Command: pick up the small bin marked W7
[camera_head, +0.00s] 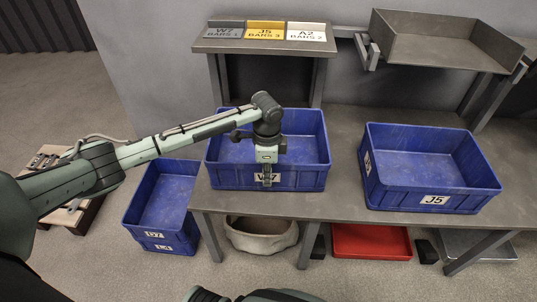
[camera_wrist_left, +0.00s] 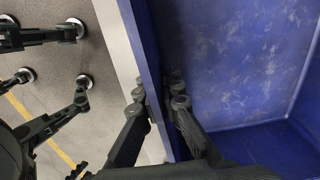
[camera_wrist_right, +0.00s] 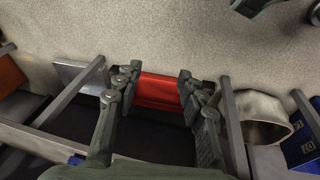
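The blue bin marked W7 (camera_head: 308,178) is on the left part of the grey table, near its front edge. Its label is partly hidden behind my left gripper (camera_head: 267,178), which points down at the front wall. In the left wrist view, the left gripper (camera_wrist_left: 160,90) has one finger on each side of the bin's wall (camera_wrist_left: 148,50), both close against it. The bin looks empty and level. My right gripper (camera_wrist_right: 158,88) is open and empty in the right wrist view, with its fingers wide apart.
A blue J5 bin (camera_head: 430,203) stands right on the table (camera_head: 345,150). Stacked blue bins (camera_head: 165,238) stand on the floor at left. A sack-like container (camera_head: 262,243) and red tray (camera_head: 371,241) lie under the table. A label shelf (camera_head: 265,46) and grey tray (camera_head: 440,50) are behind.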

